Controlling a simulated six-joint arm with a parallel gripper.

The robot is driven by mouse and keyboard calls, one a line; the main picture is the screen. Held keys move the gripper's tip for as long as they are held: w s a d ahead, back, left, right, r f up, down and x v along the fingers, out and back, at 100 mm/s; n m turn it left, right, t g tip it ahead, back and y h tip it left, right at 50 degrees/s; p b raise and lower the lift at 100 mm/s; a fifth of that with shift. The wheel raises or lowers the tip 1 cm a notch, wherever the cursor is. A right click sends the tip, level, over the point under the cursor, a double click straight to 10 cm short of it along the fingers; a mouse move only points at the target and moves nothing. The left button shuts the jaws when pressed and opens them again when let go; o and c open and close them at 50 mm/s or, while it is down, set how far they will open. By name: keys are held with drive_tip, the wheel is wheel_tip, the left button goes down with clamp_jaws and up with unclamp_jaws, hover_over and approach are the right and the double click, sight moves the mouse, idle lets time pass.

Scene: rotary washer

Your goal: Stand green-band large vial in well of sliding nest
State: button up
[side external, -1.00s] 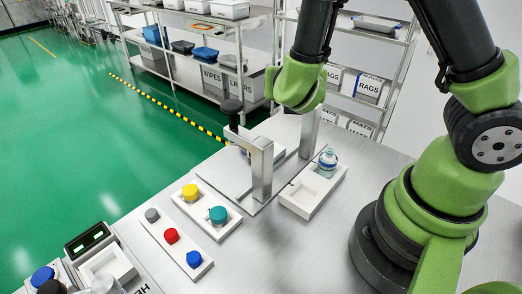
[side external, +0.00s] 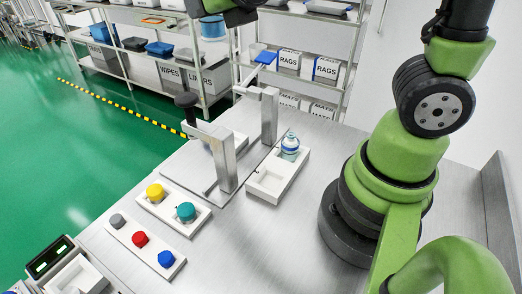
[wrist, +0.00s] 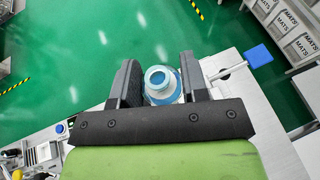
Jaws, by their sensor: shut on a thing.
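My gripper (wrist: 158,85) is shut on a clear vial with a pale blue neck ring (wrist: 160,82), seen from above in the wrist view. No green band can be made out on it from here. In the side view my gripper is mostly cut off at the top edge, and a translucent blue cylinder (side external: 212,27) beside it looks like the held vial. A second vial with a blue band (side external: 290,146) stands in the far end of a white two-well tray (side external: 268,182). A white block (side external: 236,143) sits partly hidden behind the metal posts; I cannot tell if it is the sliding nest.
Two metal posts (side external: 226,165) stand on a flat plate, one with a black knob (side external: 186,100). A rod ends in a blue tab (wrist: 258,55). White strips hold yellow (side external: 155,192), teal (side external: 186,211), grey, red and blue caps.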

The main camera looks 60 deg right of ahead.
drive_tip(key=shift+r, duration=0.75)
drive_tip(key=shift+s+r+m+g+h, duration=0.1)
drive_tip(key=shift+r+m+g+h, duration=0.1)
drive_tip(key=shift+m+h, duration=0.35)
drive_tip(key=shift+r+m+g+h, duration=0.2)
drive_tip(key=shift+m+h, duration=0.25)
drive_tip(key=shift+h, duration=0.1)
drive_tip(key=shift+s+d+r+m+g+h, duration=0.15)
drive_tip(key=shift+s+m+g+h, duration=0.15)
drive_tip(key=shift+m+g+h, duration=0.15)
drive_tip(key=s+a+f+m+g+h, duration=0.1)
drive_tip(key=s+f+m+g+h, duration=0.1)
drive_tip(key=s+m+g+h, duration=0.7)
wheel_tip(320, 180, down, 18)
drive_tip(key=s+t+y, duration=0.1)
drive_tip(key=t+y, duration=0.1)
drive_tip(key=y, duration=0.1)
drive_tip(key=shift+s+n, duration=0.4)
drive_tip(key=shift+n, duration=0.05)
drive_tip(key=shift+a+f, duration=0.1)
drive_tip(key=shift+f, duration=0.05)
drive_tip(key=shift+f, duration=4.75)
